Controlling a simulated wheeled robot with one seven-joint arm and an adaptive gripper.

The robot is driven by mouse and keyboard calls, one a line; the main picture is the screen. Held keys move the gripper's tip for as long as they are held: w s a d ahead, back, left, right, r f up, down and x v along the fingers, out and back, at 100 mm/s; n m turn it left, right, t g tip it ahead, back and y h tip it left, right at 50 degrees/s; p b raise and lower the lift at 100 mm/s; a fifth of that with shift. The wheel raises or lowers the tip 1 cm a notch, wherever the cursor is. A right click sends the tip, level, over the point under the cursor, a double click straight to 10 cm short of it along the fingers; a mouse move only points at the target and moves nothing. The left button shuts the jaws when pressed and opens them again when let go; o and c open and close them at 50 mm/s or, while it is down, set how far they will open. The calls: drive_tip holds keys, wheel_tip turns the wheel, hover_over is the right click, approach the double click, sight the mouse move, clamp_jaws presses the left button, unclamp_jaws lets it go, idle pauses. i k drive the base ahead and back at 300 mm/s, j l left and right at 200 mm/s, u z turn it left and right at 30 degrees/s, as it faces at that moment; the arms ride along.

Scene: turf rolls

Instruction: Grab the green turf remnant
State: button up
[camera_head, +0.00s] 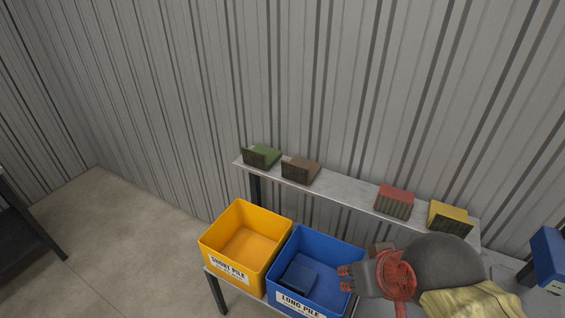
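The green turf remnant (263,155) lies at the left end of the narrow grey shelf (345,193) against the wall, its dark ribbed side facing me. My gripper (345,279) is low and to the right, over the right side of the blue bin, well apart from the green remnant. Its two red fingertips point left with nothing visible between them. They are too small to tell whether they are open or shut.
A brown remnant (301,169) sits right beside the green one; red (394,201) and yellow (450,216) ones lie farther right. Below stand a yellow "SHORT PILE" bin (218,251) and a blue "LONG PILE" bin (342,241) holding a dark blue piece (299,276).

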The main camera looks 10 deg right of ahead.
sight(261, 157)
drive_tip(key=i+j+z, duration=0.3)
drive_tip(key=j, duration=0.25)
drive_tip(key=j+z, duration=0.25)
drive_tip(key=j, duration=0.25)
drive_tip(key=i+j+z, duration=0.15)
drive_tip(key=j+z, duration=0.15)
drive_tip(key=j, duration=0.3)
drive_tip(key=j+z, duration=0.3)
drive_tip(key=j, duration=0.3)
